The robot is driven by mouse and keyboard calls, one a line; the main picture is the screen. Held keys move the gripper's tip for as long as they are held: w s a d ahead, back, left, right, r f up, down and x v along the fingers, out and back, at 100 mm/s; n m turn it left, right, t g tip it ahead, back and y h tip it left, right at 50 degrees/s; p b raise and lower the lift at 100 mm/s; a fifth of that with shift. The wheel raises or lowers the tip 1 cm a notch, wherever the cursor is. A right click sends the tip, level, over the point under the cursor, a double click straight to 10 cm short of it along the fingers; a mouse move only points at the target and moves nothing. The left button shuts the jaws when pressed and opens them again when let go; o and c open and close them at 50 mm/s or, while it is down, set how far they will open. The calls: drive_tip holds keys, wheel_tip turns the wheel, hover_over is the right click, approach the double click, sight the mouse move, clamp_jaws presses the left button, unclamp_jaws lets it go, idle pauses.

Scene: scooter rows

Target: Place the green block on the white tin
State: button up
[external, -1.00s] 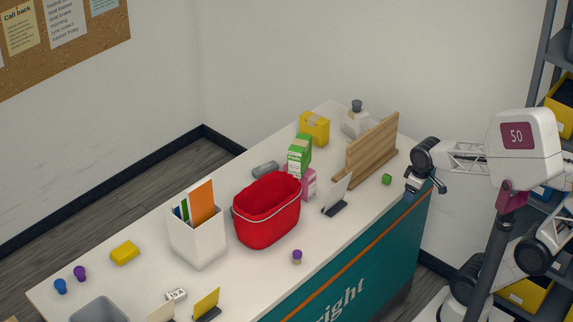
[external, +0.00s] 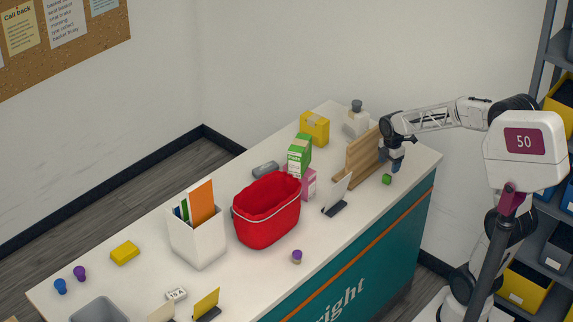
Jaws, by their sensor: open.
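The small green block (external: 387,179) lies on the white counter near its right end. My gripper (external: 396,168) is open and points down just above and slightly to the right of the block, apart from it as far as I can see. A white container with a dark grey top (external: 355,124) stands at the back of the counter, partly hidden by the wooden rack; I cannot tell for certain whether it is the white tin.
The wooden rack (external: 362,158) stands just left of my gripper. A dark stand with a white card (external: 337,195), a red basket (external: 265,222), a green carton (external: 299,152) and a yellow box (external: 314,128) stand further left. The counter's right end is clear.

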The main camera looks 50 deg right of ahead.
sight(377, 174)
drive_tip(key=w+d+f+n, duration=0.2)
drive_tip(key=d, duration=0.1)
drive_tip(key=w+d+f, duration=0.1)
drive_tip(key=shift+w+d+f+n, duration=0.1)
drive_tip(key=shift+d+f+n, duration=0.15)
drive_tip(key=shift+n, duration=0.15)
drive_tip(key=shift+f, duration=1.3)
drive_tip(key=shift+f, duration=2.6)
drive_tip(key=c, duration=1.1)
